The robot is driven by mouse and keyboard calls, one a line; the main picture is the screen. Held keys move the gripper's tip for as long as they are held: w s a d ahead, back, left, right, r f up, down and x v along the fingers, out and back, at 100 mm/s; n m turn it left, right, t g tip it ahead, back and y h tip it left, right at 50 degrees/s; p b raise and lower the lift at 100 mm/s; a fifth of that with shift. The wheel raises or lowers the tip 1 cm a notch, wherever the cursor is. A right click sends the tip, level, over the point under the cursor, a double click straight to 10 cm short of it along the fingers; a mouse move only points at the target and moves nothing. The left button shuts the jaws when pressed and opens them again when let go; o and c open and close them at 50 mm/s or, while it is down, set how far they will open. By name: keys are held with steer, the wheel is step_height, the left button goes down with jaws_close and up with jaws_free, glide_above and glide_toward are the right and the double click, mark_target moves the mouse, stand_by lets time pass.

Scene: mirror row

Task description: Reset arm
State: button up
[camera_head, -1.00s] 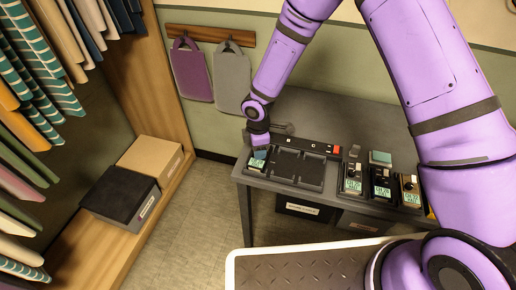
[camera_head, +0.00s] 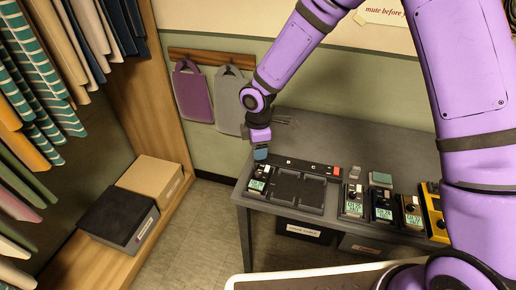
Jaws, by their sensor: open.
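My purple arm reaches over the grey table from the right. That device sits at the left end of a black tray (camera_head: 298,190) with empty recesses. The fingers are small and nothing is seen held between them.
Several similar devices stand in a row to the right, among them a yellow one (camera_head: 434,212). Bins sit under the grey table (camera_head: 243,196). A purple bag (camera_head: 193,95) and a grey bag (camera_head: 230,103) hang behind. Clothes and boxes (camera_head: 118,215) fill the left shelf.

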steer(key=shift+r, duration=0.1)
steer(key=s+d+r+m+t, duration=0.1)
steer(key=s+d+r+m, duration=0.15)
steer(key=d+r, duration=0.45)
steer(key=s+d+r+m+t+h, duration=0.15)
steer(key=d+r+m, duration=0.3)
steer(key=r, duration=0.55)
steer(key=s+d+r+m, duration=0.3)
steer(key=d+r, duration=0.3)
steer(key=r, duration=0.2)
steer(key=s+d+r+m+t, duration=0.1)
steer(key=s+d+r+m, duration=0.3)
steer(key=s, duration=0.5)
steer(key=s+d+r+m+t+y, duration=0.1)
steer(key=s+d+r+m, duration=0.4)
steer(key=s, duration=0.5)
steer(key=shift+s+d+r+m+t, duration=0.2)
steer(key=shift+s+m+t, duration=0.15)
steer(key=shift+m, duration=0.15)
